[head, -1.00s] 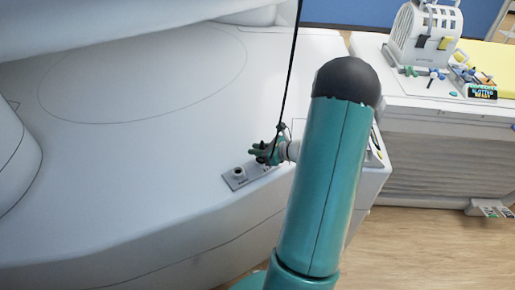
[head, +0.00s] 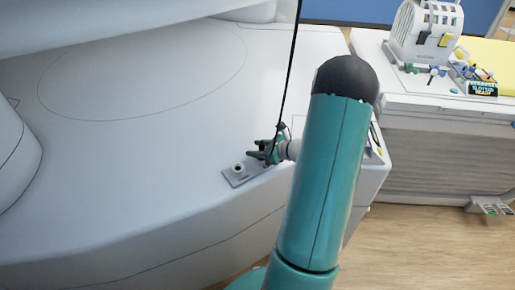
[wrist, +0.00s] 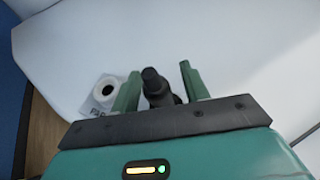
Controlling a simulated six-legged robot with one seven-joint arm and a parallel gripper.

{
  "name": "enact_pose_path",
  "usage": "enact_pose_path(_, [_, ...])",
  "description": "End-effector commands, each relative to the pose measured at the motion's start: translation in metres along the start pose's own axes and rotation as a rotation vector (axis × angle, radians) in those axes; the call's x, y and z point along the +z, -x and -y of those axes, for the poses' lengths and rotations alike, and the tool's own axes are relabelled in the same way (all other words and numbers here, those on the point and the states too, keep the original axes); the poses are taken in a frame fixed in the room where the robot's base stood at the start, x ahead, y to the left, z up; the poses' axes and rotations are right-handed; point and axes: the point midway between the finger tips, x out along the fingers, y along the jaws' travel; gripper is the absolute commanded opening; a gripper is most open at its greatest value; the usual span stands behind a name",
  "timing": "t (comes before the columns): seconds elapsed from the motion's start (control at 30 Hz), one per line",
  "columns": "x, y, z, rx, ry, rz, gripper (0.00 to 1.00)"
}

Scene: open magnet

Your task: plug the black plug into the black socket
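The black plug (wrist: 155,87) stands between the two green fingers of my gripper (wrist: 160,88) in the wrist view. The fingers are spread, with a gap showing on the right side of the plug. In the head view my gripper (head: 258,150) is low over the far end of the socket plate (head: 234,181). A light socket (wrist: 107,90) with a dark hole is left of the fingers; it also shows in the head view (head: 238,170). The black socket is hidden by my gripper, and I cannot tell whether the plug is in it.
A thin black cord (head: 290,70) runs from above down to my gripper. The plate lies on a broad white magnet housing (head: 130,165) with clear surface to the left. A white cabinet (head: 440,145) with small items on top stands at the right.

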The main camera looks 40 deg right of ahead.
Motion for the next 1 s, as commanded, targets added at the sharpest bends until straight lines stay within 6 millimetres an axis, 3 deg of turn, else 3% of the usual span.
enact_pose_path(0.27, [0.000, 0.001, 0.000, 0.000, 0.000, 0.000, 0.45])
enact_pose_path(0.43, [0.000, 0.014, 0.001, -0.002, 0.000, 0.000, 0.45])
enact_pose_path(1.0, [0.000, 0.126, 0.001, -0.003, 0.001, 0.000, 0.45])
